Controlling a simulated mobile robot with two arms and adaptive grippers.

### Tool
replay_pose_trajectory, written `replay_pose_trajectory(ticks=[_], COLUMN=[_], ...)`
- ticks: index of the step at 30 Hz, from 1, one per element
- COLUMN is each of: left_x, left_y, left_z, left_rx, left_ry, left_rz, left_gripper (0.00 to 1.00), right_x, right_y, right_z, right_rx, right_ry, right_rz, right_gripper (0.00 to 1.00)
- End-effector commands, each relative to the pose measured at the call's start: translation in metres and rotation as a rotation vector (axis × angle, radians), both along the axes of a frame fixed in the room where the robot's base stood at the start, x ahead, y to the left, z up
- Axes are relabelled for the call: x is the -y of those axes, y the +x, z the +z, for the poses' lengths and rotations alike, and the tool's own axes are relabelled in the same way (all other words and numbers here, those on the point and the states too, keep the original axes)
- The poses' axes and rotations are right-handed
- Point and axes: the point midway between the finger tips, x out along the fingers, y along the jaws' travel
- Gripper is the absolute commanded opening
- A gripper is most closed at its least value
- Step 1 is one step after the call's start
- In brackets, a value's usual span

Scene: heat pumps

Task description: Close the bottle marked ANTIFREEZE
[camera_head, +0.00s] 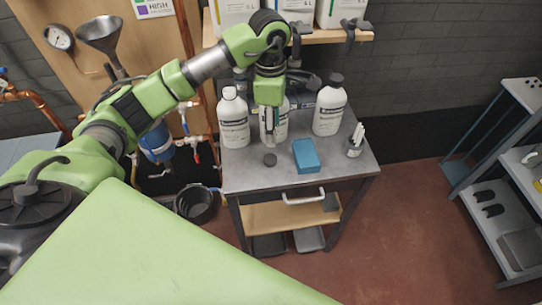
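Three white bottles stand on the small grey table (235,183). The left bottle (234,122) has a white top with no dark cap on it. The middle bottle (281,122) is partly hidden behind my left gripper, and its top cannot be seen. The right bottle (329,110) wears a dark cap. The label words are too small to read, so I cannot tell which is ANTIFREEZE. My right gripper is out of view.
Canisters (233,14) stand on a wooden shelf (325,37) above. A black bucket (195,204) is left of the table; open floor lies to the right.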

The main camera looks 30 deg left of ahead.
Motion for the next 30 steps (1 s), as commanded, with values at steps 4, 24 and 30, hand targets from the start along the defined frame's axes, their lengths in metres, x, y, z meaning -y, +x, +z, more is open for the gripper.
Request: replay_pose_trajectory(ticks=[4,24,30], left_x=[-0.013,-0.013,-0.013], left_y=[0.006,0.005,0.006], left_z=[0.004,-0.047,-0.076], left_rx=[0.020,0.015,0.020], left_ry=[0.042,0.043,0.043], left_rz=[0.001,0.004,0.004], left_gripper=[0.47,0.47,0.47], right_x=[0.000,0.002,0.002], right_y=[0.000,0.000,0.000], right_z=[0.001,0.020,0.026], right_rx=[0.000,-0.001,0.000], right_ry=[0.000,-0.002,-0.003], right_rz=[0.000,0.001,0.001], right_gripper=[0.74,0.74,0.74])
